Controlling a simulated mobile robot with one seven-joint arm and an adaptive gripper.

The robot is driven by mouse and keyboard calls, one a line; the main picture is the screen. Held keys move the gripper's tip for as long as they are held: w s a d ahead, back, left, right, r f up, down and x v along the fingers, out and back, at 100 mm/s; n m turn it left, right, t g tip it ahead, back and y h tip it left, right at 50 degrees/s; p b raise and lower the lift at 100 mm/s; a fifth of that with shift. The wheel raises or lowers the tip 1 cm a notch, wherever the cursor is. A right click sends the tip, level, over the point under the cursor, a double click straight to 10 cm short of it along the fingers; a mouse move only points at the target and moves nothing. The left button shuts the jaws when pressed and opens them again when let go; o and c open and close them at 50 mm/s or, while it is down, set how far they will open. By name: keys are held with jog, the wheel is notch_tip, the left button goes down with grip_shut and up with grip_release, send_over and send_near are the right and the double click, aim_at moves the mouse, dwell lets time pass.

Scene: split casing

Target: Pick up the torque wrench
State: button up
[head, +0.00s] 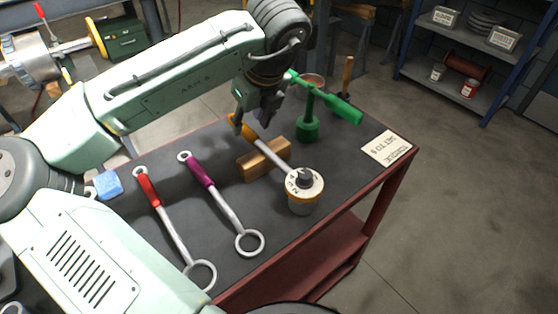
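The torque wrench appears to be the tool with an orange handle (243,128) and a silver shaft (268,153). The shaft lies across a wooden block (253,168), tilted from the handle at the back to a round white head with a dark knob (305,184) at the front. My gripper (256,120) points down at the handle end, with its dark fingers apart. One finger overlaps the handle in the picture; I cannot tell whether they touch. Nothing is visibly held.
A red-handled wrench (174,230) and a purple-handled wrench (222,205) lie to the left. A green T-shaped tool (309,118) stands close behind on the right. A blue block (108,185) and a paper sign (387,148) lie on the dark bench top (345,165).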

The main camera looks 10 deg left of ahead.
aim_at(247, 128)
jog(key=shift+p+x, duration=0.6)
jog(key=shift+x, duration=2.2)
jog(key=shift+w, duration=0.1)
jog(key=shift+c, duration=0.4)
jog(key=shift+r, duration=0.1)
grip_shut()
